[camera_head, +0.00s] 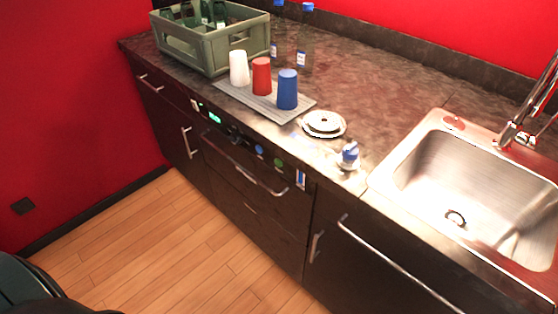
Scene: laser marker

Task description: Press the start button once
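A black appliance front is built in under the counter. Its control panel (245,142) runs along the top edge, with a lit green display (215,119) towards its left end. Farther right on the panel are a small round blue button (259,149) and a round green button (278,162). A blue-and-white label (300,180) is at the right end. The marks are too small to read, so I cannot tell which one is the start button. Neither of my grippers is in view.
A bar handle (243,166) sticks out below the panel. On the counter are a green bottle crate (190,51), white (239,68), red (261,76) and blue (287,89) cups on a mat, stacked plates (324,123) and a sink (470,170). The wooden floor (180,240) in front is clear.

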